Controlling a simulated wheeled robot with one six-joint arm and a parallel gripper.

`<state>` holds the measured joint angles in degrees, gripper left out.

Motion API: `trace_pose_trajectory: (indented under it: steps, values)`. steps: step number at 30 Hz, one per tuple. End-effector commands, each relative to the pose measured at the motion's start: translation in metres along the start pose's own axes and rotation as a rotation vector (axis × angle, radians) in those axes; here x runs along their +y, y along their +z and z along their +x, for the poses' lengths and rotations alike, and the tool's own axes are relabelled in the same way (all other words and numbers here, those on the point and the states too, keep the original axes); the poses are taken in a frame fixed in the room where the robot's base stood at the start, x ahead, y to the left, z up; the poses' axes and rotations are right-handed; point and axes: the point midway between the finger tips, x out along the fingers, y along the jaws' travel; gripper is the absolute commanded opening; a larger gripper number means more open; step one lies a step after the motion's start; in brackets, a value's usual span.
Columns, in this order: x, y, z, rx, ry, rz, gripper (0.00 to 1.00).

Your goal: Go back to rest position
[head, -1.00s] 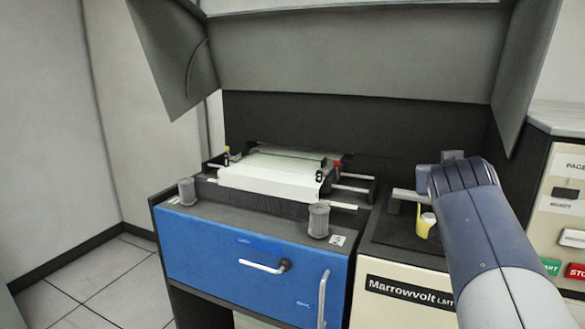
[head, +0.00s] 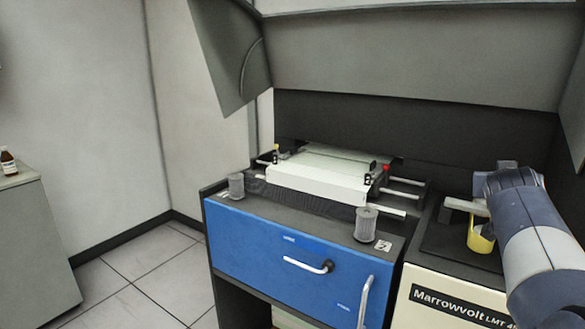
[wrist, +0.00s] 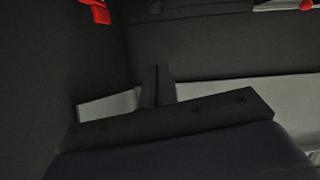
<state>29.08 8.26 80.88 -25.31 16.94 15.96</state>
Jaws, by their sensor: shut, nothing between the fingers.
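My gripper (wrist: 157,72) shows in the wrist view with its two dark fingers together and nothing between them. Dark surfaces surround it there, with a pale grey strip behind. In the head view my arm reaches in from the right edge, its wrist over the dark top of the cream Marrowvolt cabinet (head: 440,285). The fingertips cannot be made out clearly in the head view. A yellow container (head: 481,238) stands below and left of the wrist, partly covered by the arm.
The printer (head: 318,178) with pale paper sits under a raised grey hood (head: 410,55). A blue panel (head: 285,250) with handles fronts it. Two grey ribbed knobs (head: 366,225) stand along its front edge. A grey cabinet (head: 35,250) with a brown bottle (head: 8,162) is far left. Tiled floor lies between.

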Motion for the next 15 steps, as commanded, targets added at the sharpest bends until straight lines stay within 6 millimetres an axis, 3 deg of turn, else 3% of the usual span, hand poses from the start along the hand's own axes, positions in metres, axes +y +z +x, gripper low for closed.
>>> trace_pose_trajectory:
  steps: [15]
  values:
    - [-0.002, -0.001, 0.075, -0.001, -0.001, 0.0, 0.0]
